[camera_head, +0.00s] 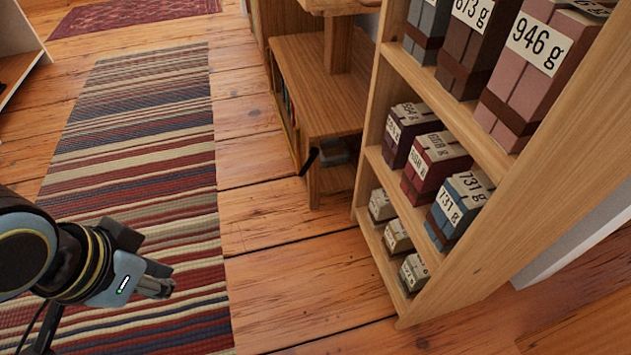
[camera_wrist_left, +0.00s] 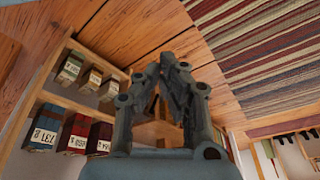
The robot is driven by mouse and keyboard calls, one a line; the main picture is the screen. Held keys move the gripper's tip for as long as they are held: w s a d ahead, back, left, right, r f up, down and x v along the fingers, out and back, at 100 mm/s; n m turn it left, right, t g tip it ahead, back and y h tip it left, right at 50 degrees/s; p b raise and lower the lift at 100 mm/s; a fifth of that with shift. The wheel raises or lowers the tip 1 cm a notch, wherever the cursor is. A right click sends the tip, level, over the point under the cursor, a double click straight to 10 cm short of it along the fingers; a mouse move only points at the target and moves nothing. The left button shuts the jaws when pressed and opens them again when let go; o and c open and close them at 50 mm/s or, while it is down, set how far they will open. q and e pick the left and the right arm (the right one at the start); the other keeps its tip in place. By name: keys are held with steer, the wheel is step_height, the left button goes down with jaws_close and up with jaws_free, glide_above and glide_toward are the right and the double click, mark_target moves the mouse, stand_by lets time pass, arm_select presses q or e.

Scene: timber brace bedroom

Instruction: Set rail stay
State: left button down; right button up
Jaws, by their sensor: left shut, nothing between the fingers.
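My left gripper (camera_head: 160,287) is at the lower left of the head view, above the striped rug. In the left wrist view its fingers (camera_wrist_left: 174,62) meet at their tips, with nothing between them. A short dark bar (camera_head: 309,161) slants at the front edge of the low wooden unit (camera_head: 322,85), well to the right of the gripper and farther off. I cannot tell for certain whether this bar is the rail stay. My right gripper is in neither view.
A tall wooden shelf (camera_head: 562,110) at the right holds several weight-labelled boxes; a pink one (camera_head: 533,75) reads 946 g. A striped rug (camera_head: 140,130) covers the floor at the left. Bare plank floor (camera_head: 290,260) lies between rug and shelf.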

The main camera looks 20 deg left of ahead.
arm_select(q)
steer(key=w+d+f+m+t+b, duration=0.1)
steer(key=w+f+m+t+b, duration=0.3)
steer(key=w+f, duration=0.6)
steer(key=w+d+f+m+t+b, duration=0.1)
steer(key=w+d+f+m, duration=0.1)
steer(key=w+f+m, duration=0.55)
steer(key=w+d+f+m+t+b, duration=0.1)
steer(key=w+d+f+m+t, duration=0.1)
steer(key=w, duration=0.3)
steer(key=w+d+f+m+t+b, duration=0.1)
steer(key=w+d+f+m+t, duration=0.1)
steer(key=w+m, duration=0.3)
steer(key=w+d+f+m+t+b, duration=0.1)
steer(key=w+d+f+m+t, duration=0.1)
steer(key=w, duration=0.5)
steer(key=shift+m, duration=0.65)
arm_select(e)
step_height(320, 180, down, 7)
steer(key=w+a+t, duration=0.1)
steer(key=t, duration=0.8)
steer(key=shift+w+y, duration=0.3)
